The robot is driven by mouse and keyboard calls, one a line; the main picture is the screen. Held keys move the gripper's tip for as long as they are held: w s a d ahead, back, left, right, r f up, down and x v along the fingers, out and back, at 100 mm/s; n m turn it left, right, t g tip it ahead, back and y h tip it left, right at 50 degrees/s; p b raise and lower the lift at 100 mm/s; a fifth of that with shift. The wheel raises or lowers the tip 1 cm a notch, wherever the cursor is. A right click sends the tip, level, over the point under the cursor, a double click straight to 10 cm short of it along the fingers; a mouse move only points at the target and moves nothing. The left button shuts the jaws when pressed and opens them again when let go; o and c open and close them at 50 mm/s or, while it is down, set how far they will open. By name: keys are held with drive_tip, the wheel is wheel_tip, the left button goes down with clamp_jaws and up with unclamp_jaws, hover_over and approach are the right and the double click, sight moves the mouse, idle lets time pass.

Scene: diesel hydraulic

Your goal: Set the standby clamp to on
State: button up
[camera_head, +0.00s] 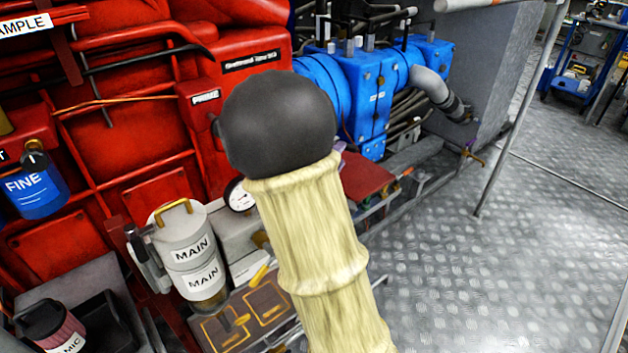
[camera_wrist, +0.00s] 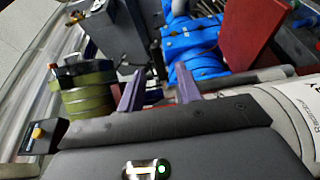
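No label reading "standby" is legible, so I cannot tell which part is the standby clamp. In the head view, a brown panel (camera_head: 222,333) with yellow outlines carries small yellow levers, one of them a yellow handle (camera_head: 259,275); my arm hides part of this area. In the wrist view, my gripper (camera_wrist: 158,88) has two purple fingers standing apart, with nothing seen held between them. Beyond them are a green ribbed cylinder (camera_wrist: 86,98) on the left and blue machinery (camera_wrist: 195,50). In the head view my arm hides most of the gripper.
A red engine (camera_head: 120,110) fills the left. White canisters marked MAIN (camera_head: 186,240) and a gauge (camera_head: 239,195) stand beside my arm. A blue pump (camera_head: 372,95) is behind. A thin upright pole (camera_head: 515,120) stands at the right; metal floor (camera_head: 480,290) there is clear.

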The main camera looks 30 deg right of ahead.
drive_tip(key=b+v, duration=0.3)
drive_tip(key=v, duration=0.9)
drive_tip(key=shift+a+f, duration=0.1)
